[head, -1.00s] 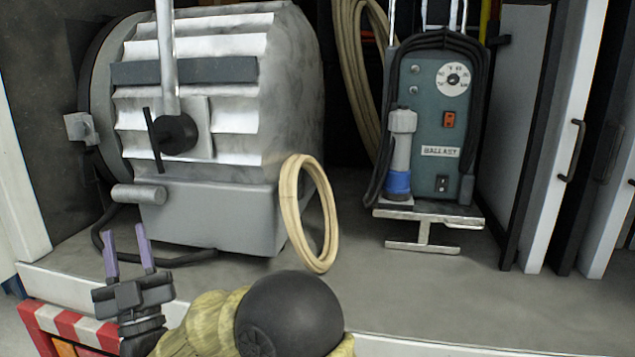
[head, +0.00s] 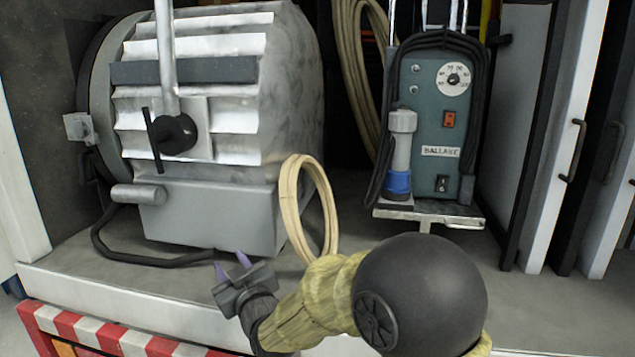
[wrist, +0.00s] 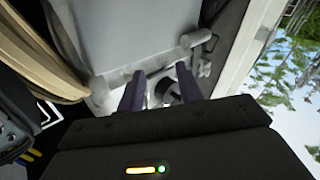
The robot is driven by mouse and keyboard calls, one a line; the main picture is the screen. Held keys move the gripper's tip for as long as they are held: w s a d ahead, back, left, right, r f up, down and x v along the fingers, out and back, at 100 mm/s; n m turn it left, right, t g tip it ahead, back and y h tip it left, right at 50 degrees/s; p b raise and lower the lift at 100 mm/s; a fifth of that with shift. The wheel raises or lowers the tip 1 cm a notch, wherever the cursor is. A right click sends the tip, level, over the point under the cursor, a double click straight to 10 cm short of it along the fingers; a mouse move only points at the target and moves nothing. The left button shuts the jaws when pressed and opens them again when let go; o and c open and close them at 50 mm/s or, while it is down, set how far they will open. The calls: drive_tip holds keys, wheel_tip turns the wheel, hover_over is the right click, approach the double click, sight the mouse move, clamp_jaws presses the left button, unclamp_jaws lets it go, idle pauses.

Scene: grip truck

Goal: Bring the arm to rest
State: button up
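My gripper (head: 233,261) has two purple fingers and is at the lower middle of the head view, in front of the large grey lamp (head: 215,205). The fingers stand apart with a gap between them and nothing in it. In the wrist view my gripper (wrist: 160,90) also shows its two dark purple fingers spread, with the lamp's grey housing (wrist: 95,35) beyond them. My arm bends at the lower right of the head view, with a dark round joint nearest the camera.
A coiled cream cable (head: 292,205) stands upright beside the lamp. A teal ballast unit (head: 438,115) stands on a metal cart (head: 428,213) to the right. White panels (head: 560,130) line the right side. A red-and-white striped edge (head: 105,333) runs along the bottom left.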

drive_tip(key=s+d+f+m+g+h, duration=0.25)
drive_tip(key=d+f, duration=0.35)
drive_tip(key=d, duration=0.4)
drive_tip(key=s+d+f+m+g+h, duration=0.2)
drive_tip(key=s+d+f+g+h, duration=0.15)
drive_tip(key=d+f, duration=0.45)
drive_tip(key=s+d+f+m+g+h, duration=0.2)
drive_tip(key=s+d+g, duration=0.1)
drive_tip(key=s+d, duration=0.4)
drive_tip(key=s+d+f+m+g+h, duration=0.2)
drive_tip(key=s+d+m+g, duration=0.1)
drive_tip(key=s+d, duration=0.4)
wheel_tip(320, 180, down, 10)
drive_tip(key=s+g+b, duration=0.1)
drive_tip(key=s+b, duration=0.1)
drive_tip(key=b, duration=0.8)
drive_tip(key=w+p+v, duration=0.3)
drive_tip(key=p+v, duration=1.2)
drive_tip(key=p, duration=0.1)
drive_tip(key=w+r+p+v, duration=0.1)
drive_tip(key=w+p+v, duration=0.3)
drive_tip(key=p+v, duration=1.1)
drive_tip(key=shift+d+r+p, duration=0.4)
drive_tip(key=shift+d+r, duration=0.15)
drive_tip(key=shift+r, duration=0.3)
drive_tip(key=shift+w+f, duration=0.1)
